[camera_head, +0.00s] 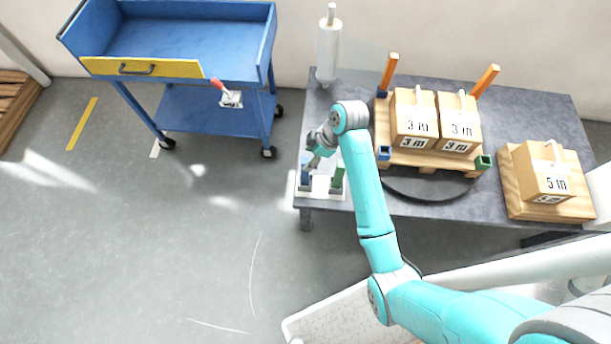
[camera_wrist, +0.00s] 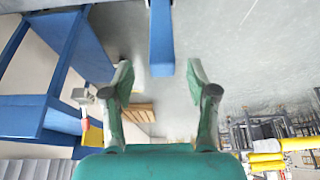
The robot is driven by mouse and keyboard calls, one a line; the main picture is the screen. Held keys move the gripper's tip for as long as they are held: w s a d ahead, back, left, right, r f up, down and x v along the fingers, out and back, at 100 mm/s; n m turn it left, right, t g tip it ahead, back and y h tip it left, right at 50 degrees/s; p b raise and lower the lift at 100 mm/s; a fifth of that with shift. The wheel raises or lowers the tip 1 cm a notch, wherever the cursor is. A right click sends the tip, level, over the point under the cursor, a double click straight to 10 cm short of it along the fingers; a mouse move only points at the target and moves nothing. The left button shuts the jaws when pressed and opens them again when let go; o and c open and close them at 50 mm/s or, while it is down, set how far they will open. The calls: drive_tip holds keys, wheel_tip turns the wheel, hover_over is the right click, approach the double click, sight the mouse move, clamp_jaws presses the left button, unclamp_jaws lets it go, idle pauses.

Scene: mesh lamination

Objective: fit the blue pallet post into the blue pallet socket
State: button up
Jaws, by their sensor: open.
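The blue post (camera_head: 305,172) stands upright in a white holder (camera_head: 320,187) at the table's front left corner, beside a green post (camera_head: 337,177). In the wrist view the blue post (camera_wrist: 161,38) lies ahead, roughly midway between the two fingers, with clear gaps on both sides. My gripper (camera_head: 316,158) is open and empty close to the blue post's top; its parted fingers also show in the wrist view (camera_wrist: 160,72). The blue socket (camera_head: 383,153) is at the front left corner of the wooden pallet (camera_head: 430,159); its opening shows no post.
Orange posts (camera_head: 389,72) stand at the pallet's back corners, with "3 m" cartons (camera_head: 414,118) between. A green socket (camera_head: 484,161) is at its front right. A white roll (camera_head: 328,50) stands behind my gripper. A second pallet (camera_head: 515,190) bears a "5 m" carton. A blue cart (camera_head: 180,50) stands left.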

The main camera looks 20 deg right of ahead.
sight(303, 164)
drive_tip(key=shift+x, duration=2.75)
drive_tip(key=shift+a, duration=0.15)
clamp_jaws()
